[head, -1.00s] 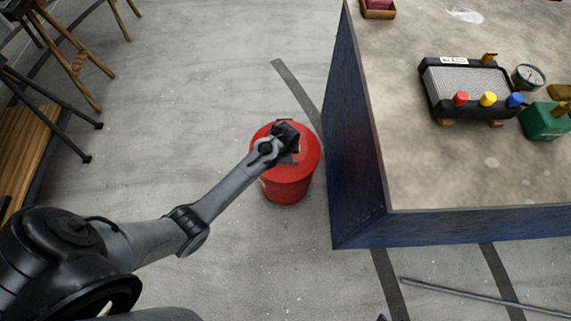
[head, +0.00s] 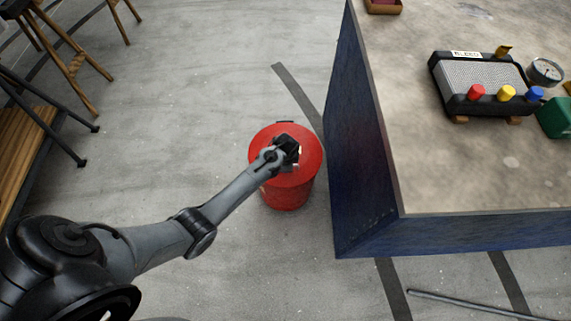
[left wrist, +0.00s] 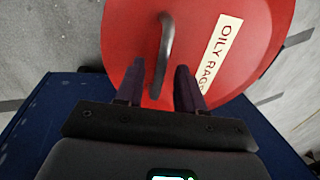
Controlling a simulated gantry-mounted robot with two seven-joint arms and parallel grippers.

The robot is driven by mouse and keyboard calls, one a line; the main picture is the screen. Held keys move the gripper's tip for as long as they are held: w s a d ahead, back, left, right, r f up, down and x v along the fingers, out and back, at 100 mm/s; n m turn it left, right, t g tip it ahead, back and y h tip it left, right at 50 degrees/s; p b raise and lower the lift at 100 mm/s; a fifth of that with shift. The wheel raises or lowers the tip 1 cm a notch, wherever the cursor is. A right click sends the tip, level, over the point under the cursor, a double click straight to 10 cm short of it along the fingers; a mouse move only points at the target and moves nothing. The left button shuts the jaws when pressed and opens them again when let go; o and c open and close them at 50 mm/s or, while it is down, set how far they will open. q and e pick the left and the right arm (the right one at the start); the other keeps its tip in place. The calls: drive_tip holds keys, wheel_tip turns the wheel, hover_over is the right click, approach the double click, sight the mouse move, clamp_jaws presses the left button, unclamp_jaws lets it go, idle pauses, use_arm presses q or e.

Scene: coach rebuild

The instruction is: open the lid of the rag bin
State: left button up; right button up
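The rag bin (head: 286,195) is a red round can standing on the floor beside the blue-sided bench. Its red lid (head: 262,142) looks closed. In the left wrist view the lid (left wrist: 130,35) carries a white "OILY RAGS" label (left wrist: 222,52) and a dark curved handle (left wrist: 167,35). My left gripper (head: 292,152) is over the lid. Its two dark fingers are apart, and the near end of the handle shows between them in the left wrist view (left wrist: 160,67). I cannot tell whether they touch it. My right gripper is not in view.
The bench (head: 360,170) stands close to the right of the bin, with a black-framed box (head: 482,80), a gauge (head: 546,71) and a green box (head: 555,118) on top. Wooden stools (head: 75,60) stand at the left. Floor left of the bin is clear.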

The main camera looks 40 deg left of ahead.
use_arm(q)
clamp_jaws()
drive_tip(key=shift+r, duration=0.1)
idle(0.3)
